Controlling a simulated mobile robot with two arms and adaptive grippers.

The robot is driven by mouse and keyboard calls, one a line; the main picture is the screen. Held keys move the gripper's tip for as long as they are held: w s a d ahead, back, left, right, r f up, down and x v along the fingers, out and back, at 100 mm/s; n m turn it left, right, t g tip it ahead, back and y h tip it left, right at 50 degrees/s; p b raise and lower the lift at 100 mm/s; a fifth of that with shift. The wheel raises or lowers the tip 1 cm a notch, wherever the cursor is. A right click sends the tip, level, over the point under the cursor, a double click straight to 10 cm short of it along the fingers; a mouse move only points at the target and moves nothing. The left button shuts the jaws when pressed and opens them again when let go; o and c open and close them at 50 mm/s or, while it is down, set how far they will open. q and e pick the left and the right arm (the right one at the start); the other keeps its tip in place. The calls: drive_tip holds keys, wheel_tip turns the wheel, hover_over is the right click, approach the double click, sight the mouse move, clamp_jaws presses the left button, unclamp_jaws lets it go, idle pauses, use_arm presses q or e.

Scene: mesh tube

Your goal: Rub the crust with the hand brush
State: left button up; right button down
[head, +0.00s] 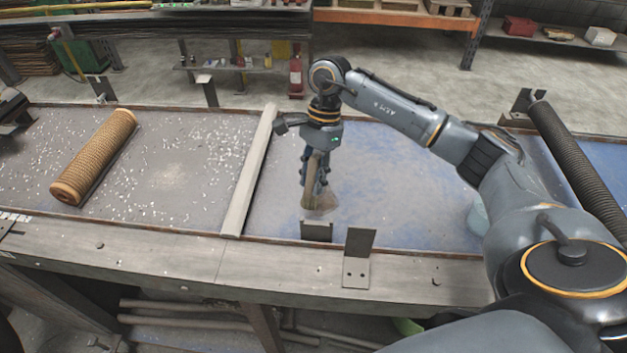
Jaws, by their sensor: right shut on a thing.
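My right gripper (314,188) points down over the blue-grey tray section right of the pale divider. It is shut on the hand brush (318,202), whose brownish lower end shows below the fingers, close above the tray floor near its front edge. Whether the brush touches the floor I cannot tell. A tan mesh tube (95,157) lies slanted in the left tray section, well left of the brush. No crust stands out clearly; a pale patch (170,175) shows on the left floor among scattered white flecks. My left gripper is not in view.
The pale divider bar (249,172) separates the two tray sections. Upright metal brackets (359,258) stand at the front edge. A black ribbed roller (578,165) lies at the far right. The middle of the right section is bare.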

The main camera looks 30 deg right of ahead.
sight(315, 158)
wheel_tip(315, 158, up, 2)
drive_tip(key=shift+s+r+p, duration=0.1)
drive_tip(key=shift+s+p, duration=0.05)
drive_tip(key=shift+p, duration=0.2)
drive_tip(key=shift+r, duration=0.4)
